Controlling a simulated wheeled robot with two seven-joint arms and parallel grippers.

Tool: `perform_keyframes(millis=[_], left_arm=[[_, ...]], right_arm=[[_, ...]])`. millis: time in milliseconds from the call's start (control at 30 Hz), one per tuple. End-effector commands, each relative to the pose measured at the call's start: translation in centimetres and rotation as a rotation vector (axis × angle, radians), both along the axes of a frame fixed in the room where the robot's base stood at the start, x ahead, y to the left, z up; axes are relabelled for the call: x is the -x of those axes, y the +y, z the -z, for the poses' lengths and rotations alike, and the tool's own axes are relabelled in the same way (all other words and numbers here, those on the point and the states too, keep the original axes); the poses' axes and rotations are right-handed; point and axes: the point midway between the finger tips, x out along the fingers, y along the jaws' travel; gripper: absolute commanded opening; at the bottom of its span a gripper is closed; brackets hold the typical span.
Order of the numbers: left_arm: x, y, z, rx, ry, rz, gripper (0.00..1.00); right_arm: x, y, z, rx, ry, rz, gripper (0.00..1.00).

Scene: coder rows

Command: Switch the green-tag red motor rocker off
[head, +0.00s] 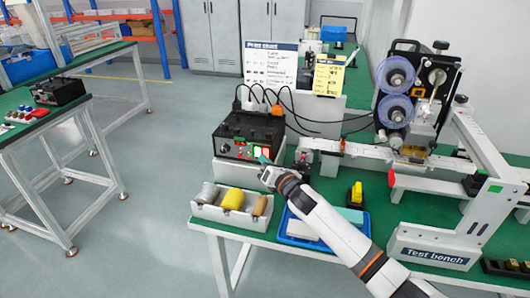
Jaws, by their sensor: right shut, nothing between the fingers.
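At the right of that panel is a lit red rocker (265,152) beside a small pale green and white patch (257,152). The rocker's position and any tag detail are too small to read. My right gripper (264,162) is shut and empty, its tip just in front of and below the red rocker. I cannot tell whether it touches the panel. My left gripper is not in view.
A grey bin (205,211) with a yellow roll stands below the box. A blue tray (290,229) lies under my right arm. The labelling machine (412,100) and white test bench frame (487,195) fill the right. Cables (300,118) run behind the box.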

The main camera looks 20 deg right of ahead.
Motion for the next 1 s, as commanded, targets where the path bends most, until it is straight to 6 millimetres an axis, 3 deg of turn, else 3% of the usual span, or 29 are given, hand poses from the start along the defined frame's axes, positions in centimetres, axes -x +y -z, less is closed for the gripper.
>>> perform_keyframes(millis=[1000], left_arm=[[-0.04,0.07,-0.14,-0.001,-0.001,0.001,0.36]], right_arm=[[-0.7,-0.48,-0.17,0.0,0.0,0.0,0.0]])
